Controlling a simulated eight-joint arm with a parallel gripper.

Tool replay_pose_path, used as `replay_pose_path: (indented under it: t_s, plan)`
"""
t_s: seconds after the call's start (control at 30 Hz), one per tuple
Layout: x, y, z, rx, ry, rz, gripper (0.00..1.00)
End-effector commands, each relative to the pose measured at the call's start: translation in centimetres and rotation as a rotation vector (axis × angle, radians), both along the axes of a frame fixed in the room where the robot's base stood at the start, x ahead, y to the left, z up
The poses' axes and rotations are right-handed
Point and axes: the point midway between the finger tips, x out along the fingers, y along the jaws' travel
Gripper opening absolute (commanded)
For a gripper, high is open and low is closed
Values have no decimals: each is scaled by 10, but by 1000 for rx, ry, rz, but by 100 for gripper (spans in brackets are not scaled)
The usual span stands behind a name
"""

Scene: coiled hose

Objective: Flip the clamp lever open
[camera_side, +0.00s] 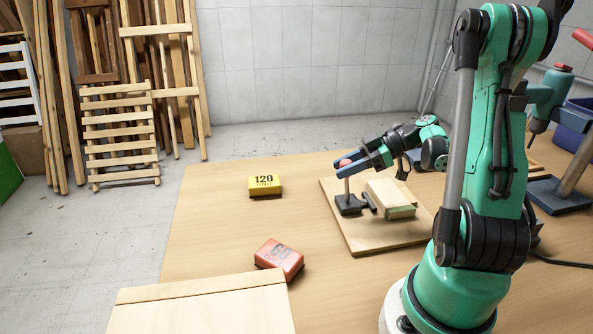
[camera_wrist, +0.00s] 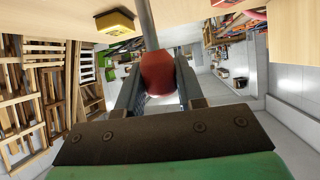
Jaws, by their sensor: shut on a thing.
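The clamp in the side view has a black base (camera_side: 348,206) and a thin lever (camera_side: 346,187) standing about upright, with a red knob (camera_side: 344,163) at its top. My gripper (camera_side: 345,169), with blue-grey fingers, is shut on the knob, reaching in from the right. In the wrist view the red knob (camera_wrist: 158,73) sits between the two fingers, and the grey lever rod (camera_wrist: 148,25) runs from it to the top edge. A pale wooden block (camera_side: 391,195) with a green strip lies beside the clamp; the wrist view does not show the clamp base.
The clamp and block sit on a wooden board (camera_side: 368,240) on the table. A yellow box (camera_side: 265,187) marked 120 and a red box (camera_side: 279,258) lie to the left. A wooden panel (camera_side: 205,308) is at the front. The table left of the board is mostly clear.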

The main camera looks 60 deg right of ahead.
Motion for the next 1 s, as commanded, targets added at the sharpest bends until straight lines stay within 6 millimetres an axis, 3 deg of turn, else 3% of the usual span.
replay_pose_path:
  t_s: [0.2, 0.23, 0.33, 0.73, 1.0]
  plan:
    - [0, 0, -1, 0, 3, 1, 0]
    - [0, 1, -1, 0, 3, 1, 38]
    - [0, 0, -1, 0, 3, 1, 64]
    - [0, 0, 4, 0, 2, 0, 64]
    - [0, 0, 37, 0, 2, 0, 64]
